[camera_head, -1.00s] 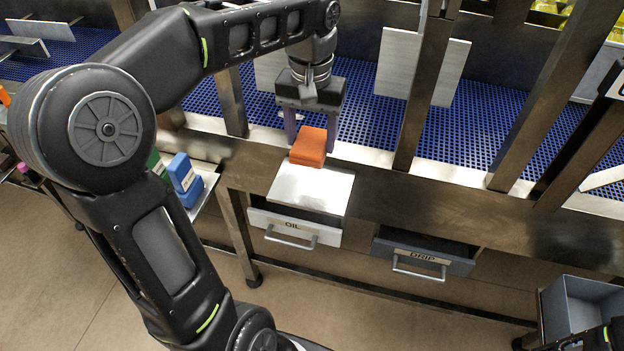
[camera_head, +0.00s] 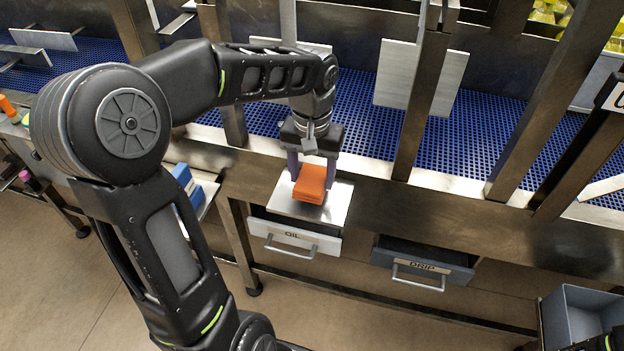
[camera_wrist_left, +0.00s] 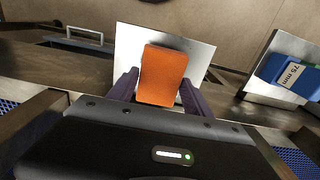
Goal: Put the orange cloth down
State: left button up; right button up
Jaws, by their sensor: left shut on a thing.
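The orange cloth (camera_head: 312,183) is a folded block over the pale metal plate (camera_head: 285,200) above the OIL drawer. My left gripper (camera_head: 312,172) points down and is shut on the cloth. In the left wrist view, the cloth (camera_wrist_left: 162,75) sits between the two purple fingers, with the plate (camera_wrist_left: 128,50) behind it. I cannot tell whether the cloth touches the plate. My right gripper is not clearly in view.
The OIL drawer (camera_head: 296,238) and the DRIP drawer (camera_head: 422,268) are partly open below the counter. Blue blocks (camera_head: 186,180) sit on a side shelf at left; they also show in the wrist view (camera_wrist_left: 290,75). Metal posts (camera_head: 425,100) rise along the blue perforated belt. A grey bin (camera_head: 575,310) stands at lower right.

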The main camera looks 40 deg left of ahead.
aim_at(312, 178)
pick_arm(q)
jog(key=shift+f, duration=1.15)
jog(key=shift+f, duration=0.1)
jog(key=o, duration=1.2)
notch_tip(312, 178, up, 12)
jog(key=shift+r, duration=0.15)
